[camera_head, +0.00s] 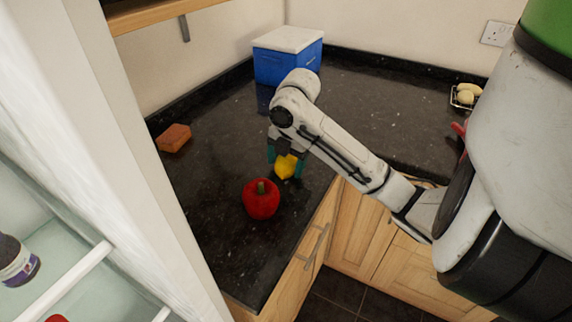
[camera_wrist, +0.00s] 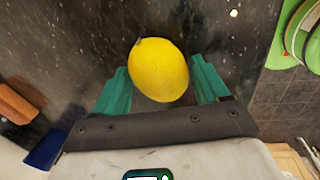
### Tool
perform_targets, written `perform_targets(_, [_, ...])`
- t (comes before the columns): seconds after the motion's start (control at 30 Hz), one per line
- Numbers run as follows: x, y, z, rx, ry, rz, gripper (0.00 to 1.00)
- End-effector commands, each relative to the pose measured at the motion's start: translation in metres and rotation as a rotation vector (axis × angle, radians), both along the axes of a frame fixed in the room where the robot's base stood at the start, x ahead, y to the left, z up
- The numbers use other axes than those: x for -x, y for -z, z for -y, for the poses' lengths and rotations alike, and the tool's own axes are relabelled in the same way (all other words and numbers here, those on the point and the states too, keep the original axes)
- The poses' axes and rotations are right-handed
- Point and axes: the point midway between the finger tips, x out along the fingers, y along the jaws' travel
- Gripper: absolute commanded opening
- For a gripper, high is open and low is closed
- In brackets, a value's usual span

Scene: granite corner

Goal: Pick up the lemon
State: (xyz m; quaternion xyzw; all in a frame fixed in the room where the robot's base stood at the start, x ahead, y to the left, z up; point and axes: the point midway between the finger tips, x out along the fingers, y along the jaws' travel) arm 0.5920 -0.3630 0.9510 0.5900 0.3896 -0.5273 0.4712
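The yellow lemon (camera_head: 286,166) is above the dark granite counter near its front edge, just behind a red pepper. My gripper (camera_wrist: 160,72) points down at it with its two teal fingers on either side. In the wrist view the lemon (camera_wrist: 159,70) shows whole between the fingertips, with only narrow gaps beside it. The fingers look open around it. The head view also shows my gripper (camera_head: 285,163) around the lemon. Whether the lemon rests on the counter is hard to see.
The red pepper (camera_head: 261,199) stands close in front of my gripper. A brown sponge-like block (camera_head: 174,138) lies at the left, and a blue box with a white lid (camera_head: 287,62) stands at the back. A rack with pale round items (camera_head: 465,96) is at the right.

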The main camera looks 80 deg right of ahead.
Motion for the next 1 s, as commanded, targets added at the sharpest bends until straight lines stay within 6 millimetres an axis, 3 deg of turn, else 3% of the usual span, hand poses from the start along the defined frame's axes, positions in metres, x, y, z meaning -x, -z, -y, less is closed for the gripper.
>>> perform_targets(0.47, [0.0,0.0,0.0,0.0,0.0,0.0,0.29])
perform_targets(1.0, [-0.012,-0.011,-0.001,0.001,-0.002,0.001,0.28])
